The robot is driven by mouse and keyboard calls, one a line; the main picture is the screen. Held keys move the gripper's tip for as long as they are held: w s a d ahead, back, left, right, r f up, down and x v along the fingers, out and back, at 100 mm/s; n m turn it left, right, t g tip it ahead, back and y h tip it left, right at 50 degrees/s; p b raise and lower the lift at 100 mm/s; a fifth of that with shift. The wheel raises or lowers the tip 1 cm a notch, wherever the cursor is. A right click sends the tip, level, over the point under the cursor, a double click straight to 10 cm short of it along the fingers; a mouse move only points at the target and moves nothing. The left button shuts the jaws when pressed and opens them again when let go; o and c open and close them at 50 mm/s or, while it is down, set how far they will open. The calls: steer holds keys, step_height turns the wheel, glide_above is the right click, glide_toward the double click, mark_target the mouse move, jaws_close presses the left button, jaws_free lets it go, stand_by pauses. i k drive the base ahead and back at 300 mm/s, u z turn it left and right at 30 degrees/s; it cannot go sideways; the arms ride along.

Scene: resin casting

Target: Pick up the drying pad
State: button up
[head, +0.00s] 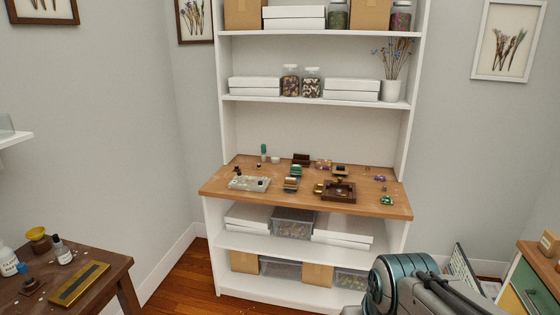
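I cannot tell for sure which thing is the drying pad. A flat pale grey slab (249,184) with small items on it lies at the left of the wooden worktop of the white shelf unit. A flat yellow-brown pad with a dark band (79,284) lies on the dark table at lower left. Part of my arm (405,285) shows at the bottom right, in front of the shelf unit. My gripper is not in the picture.
The wooden worktop (225,190) holds several small brown, green and gold items and a brown tray (338,197). Bottles and a yellow cup (38,238) stand on the dark table (110,285). Bare floor (190,275) lies between table and shelf unit. A cabinet stands at far right.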

mark_target(295, 169)
steer(key=u, duration=0.25)
steer(key=i, duration=1.7)
steer(key=u, duration=0.5)
steer(key=i, duration=1.1)
steer(key=u, duration=0.15)
